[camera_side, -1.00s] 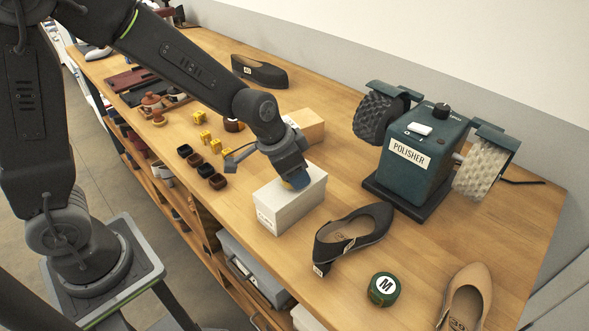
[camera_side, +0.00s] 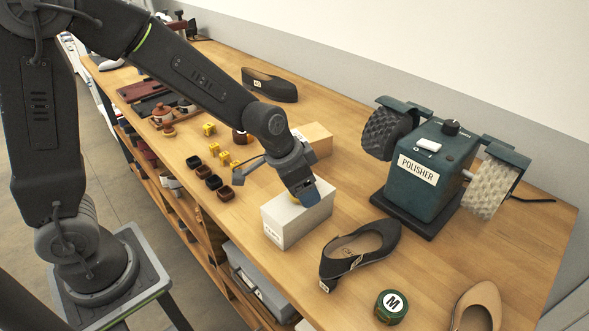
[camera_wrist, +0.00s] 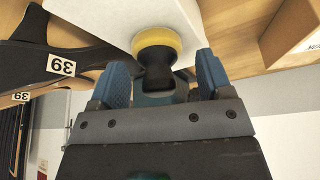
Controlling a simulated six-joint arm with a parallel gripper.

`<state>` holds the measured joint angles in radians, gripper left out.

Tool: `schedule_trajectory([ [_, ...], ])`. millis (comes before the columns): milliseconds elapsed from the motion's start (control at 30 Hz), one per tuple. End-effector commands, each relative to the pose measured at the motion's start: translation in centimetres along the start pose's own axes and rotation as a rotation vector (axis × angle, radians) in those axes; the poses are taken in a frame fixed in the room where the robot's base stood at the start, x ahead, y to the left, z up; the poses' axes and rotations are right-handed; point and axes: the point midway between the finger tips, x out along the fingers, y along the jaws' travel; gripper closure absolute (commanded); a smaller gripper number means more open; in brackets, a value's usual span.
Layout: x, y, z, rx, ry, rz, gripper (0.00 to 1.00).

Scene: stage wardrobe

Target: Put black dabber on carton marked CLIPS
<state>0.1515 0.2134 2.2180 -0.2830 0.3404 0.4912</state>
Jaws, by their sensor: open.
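The black dabber (camera_wrist: 157,72) has a dark handle and a yellow pad (camera_wrist: 156,38). In the wrist view its handle lies between my blue fingertips, with a gap on each side, and its pad is against the white carton (camera_wrist: 110,22). In the side view the white carton (camera_side: 292,226) stands on the bench, with a small label on its near end too small to read surely. My gripper (camera_side: 304,192) is open, low over the carton's top. It mostly hides the dabber there; only a bit of yellow shows.
A black shoe (camera_side: 360,250) stands just right of the carton, with a green M tin (camera_side: 391,306) nearer. A tan carton (camera_side: 315,138) is behind my gripper. The green polisher (camera_side: 425,175) stands to the right. Small yellow and dark pieces (camera_side: 209,175) lie left.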

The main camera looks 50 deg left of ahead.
Motion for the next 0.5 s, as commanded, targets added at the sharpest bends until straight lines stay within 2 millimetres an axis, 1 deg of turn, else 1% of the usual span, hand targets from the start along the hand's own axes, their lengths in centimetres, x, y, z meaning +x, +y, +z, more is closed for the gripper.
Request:
schedule_trajectory([
  [167,-3.0,-0.1,-0.1,0.000,0.007,-0.003,0.28],
  [400,-8.1,-0.1,-0.1,0.001,0.007,-0.002,0.28],
  [500,-9.7,-0.1,-0.1,0.000,0.006,-0.003,0.28],
])
